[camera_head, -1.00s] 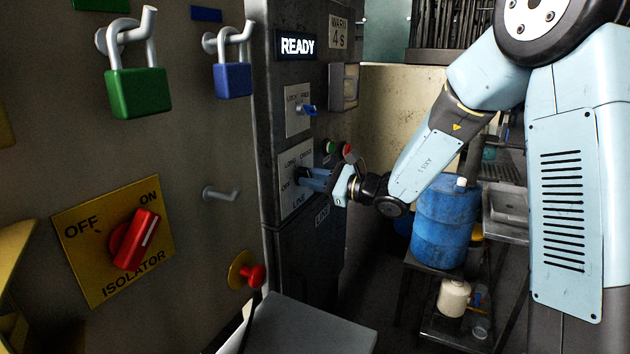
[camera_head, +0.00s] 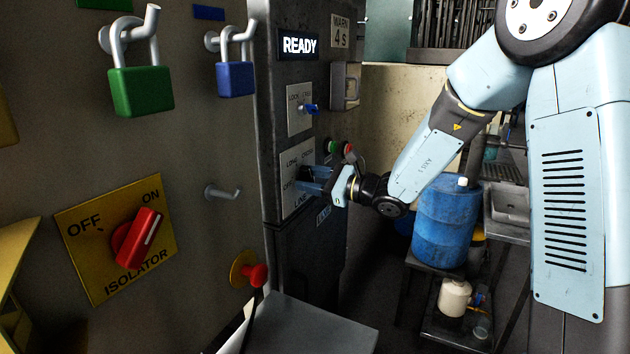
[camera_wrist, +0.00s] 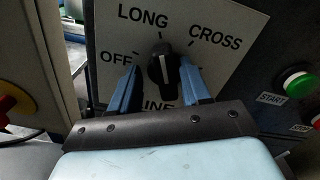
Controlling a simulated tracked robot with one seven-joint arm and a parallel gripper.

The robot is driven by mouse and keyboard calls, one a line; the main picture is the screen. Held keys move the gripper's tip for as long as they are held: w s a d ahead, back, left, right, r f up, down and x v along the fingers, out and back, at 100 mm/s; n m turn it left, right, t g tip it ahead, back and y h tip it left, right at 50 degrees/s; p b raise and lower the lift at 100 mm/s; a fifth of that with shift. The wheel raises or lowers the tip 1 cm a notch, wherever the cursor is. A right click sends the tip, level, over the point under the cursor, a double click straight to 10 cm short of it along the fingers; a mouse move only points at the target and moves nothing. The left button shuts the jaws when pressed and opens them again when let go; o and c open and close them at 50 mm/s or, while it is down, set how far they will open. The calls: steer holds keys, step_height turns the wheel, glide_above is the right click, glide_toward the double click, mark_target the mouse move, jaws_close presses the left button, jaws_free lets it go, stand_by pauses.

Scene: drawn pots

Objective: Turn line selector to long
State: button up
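The line selector is a black knob (camera_wrist: 162,68) with a white line on a pale plate (camera_wrist: 222,62) marked OFF, LONG, CROSS and LINE. In the wrist view the knob stands nearly upright, its top toward the tick under LONG. My gripper (camera_wrist: 160,75) has its two blue fingers apart, one on each side of the knob. A gap shows between the left finger and the knob; the right finger is very close, and contact cannot be told. In the head view my gripper (camera_head: 312,180) is at the selector plate (camera_head: 290,205), hiding much of the knob.
A lit READY sign (camera_head: 299,46) and a lock switch plate (camera_head: 297,97) are above the selector. A green START button (camera_wrist: 299,83) is to its right. A red isolator knob (camera_head: 137,239), padlocks and a red mushroom button (camera_head: 256,274) are left. A blue drum (camera_head: 445,222) stands right.

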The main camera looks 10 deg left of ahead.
steer(key=shift+w+d, duration=0.1)
steer(key=shift+d, duration=0.15)
steer(key=shift+d, duration=0.25)
steer(key=v, duration=1.3)
steer(key=shift+s, duration=0.2)
